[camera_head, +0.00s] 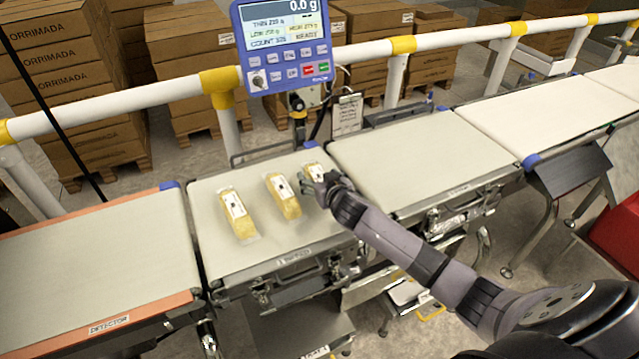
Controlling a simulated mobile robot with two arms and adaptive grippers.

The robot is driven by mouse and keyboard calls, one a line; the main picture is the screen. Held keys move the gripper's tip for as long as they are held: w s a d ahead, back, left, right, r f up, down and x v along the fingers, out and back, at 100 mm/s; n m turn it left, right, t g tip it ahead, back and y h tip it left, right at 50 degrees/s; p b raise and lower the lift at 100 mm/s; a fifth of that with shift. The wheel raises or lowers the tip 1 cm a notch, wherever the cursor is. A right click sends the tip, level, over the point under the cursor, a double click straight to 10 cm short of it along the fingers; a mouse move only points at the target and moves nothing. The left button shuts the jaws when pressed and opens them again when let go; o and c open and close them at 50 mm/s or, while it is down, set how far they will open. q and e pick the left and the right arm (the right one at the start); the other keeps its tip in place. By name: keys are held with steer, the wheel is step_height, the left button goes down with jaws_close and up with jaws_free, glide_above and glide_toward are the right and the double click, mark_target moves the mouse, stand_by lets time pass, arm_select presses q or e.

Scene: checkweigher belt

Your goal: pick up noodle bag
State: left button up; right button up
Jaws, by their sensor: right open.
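Three yellow noodle bags with white labels lie on the middle weighing belt (212,258). The left bag (237,213) and the middle bag (283,196) lie apart from each other, both clear of my arm. The right noodle bag (314,171) is partly hidden by my right gripper (311,187). The gripper is open at this bag's near end; I cannot tell whether the fingers touch it. My right arm reaches in from the lower right. My left gripper is not in view.
A blue weigher display (285,45) reading 0.0 g stands behind the belt. A white and yellow rail (150,97) runs along the back. The detector belt (95,265) at left and the right belt (430,150) are empty. A red box (617,235) stands at far right.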

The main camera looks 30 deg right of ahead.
steer(key=shift+c, duration=0.4)
steer(key=c, duration=1.3)
steer(key=shift+c, duration=0.5)
steer(key=shift+r, duration=0.15)
